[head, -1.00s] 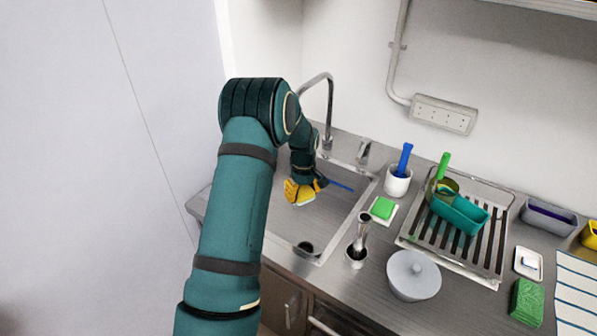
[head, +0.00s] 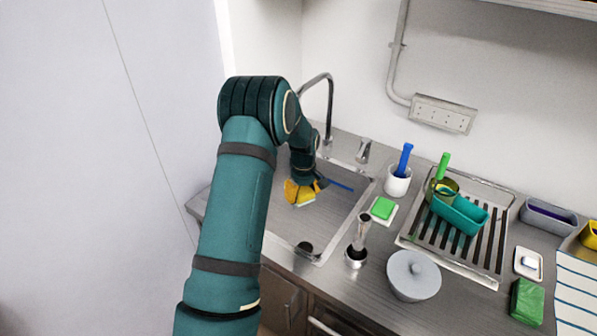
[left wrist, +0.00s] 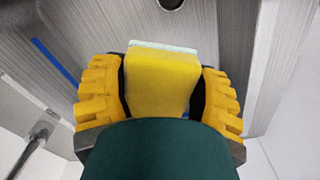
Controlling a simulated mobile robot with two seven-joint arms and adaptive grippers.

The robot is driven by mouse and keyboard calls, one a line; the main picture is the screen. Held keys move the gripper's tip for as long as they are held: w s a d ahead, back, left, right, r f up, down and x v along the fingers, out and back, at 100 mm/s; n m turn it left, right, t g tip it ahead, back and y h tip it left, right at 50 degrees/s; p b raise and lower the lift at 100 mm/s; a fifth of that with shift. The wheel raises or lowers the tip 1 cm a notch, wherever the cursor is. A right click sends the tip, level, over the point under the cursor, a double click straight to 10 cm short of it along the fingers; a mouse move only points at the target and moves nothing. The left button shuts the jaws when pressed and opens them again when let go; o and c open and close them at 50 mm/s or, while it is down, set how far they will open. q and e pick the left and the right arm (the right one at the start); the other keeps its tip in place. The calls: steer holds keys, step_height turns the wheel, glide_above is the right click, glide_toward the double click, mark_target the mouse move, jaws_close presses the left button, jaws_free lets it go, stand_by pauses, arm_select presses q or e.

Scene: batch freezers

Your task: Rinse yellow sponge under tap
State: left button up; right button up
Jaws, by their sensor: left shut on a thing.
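The yellow sponge (left wrist: 160,80) is between the yellow fingers of my left gripper (left wrist: 160,90), which is shut on it. It has a pale layer on its far side. In the head view my left gripper (head: 300,193) is low inside the steel sink (head: 325,220), and the sponge is largely hidden there. The tap (head: 330,100) stands at the back of the sink, its spout arching over toward my left arm. The spout's end is hidden behind the arm, and I see no water. A tap lever (head: 363,151) stands to its right. My right gripper does not show.
A blue stick (head: 341,185) lies in the sink. Right of the sink are a white cup with a blue handle (head: 397,182), a green sponge on a dish (head: 383,208), a steel holder (head: 357,255), a grey lidded pot (head: 413,275) and a drying rack (head: 410,238).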

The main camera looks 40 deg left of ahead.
arm_select(q)
steer(key=shift+s+d+r+p, duration=0.7)
steer(key=shift+s+d+r, duration=0.1)
steer(key=shift+s+r, duration=0.15)
steer(key=shift+s+d+r+p, duration=0.65)
steer(key=shift+s+d+r, duration=0.2)
steer(key=shift+r, duration=0.15)
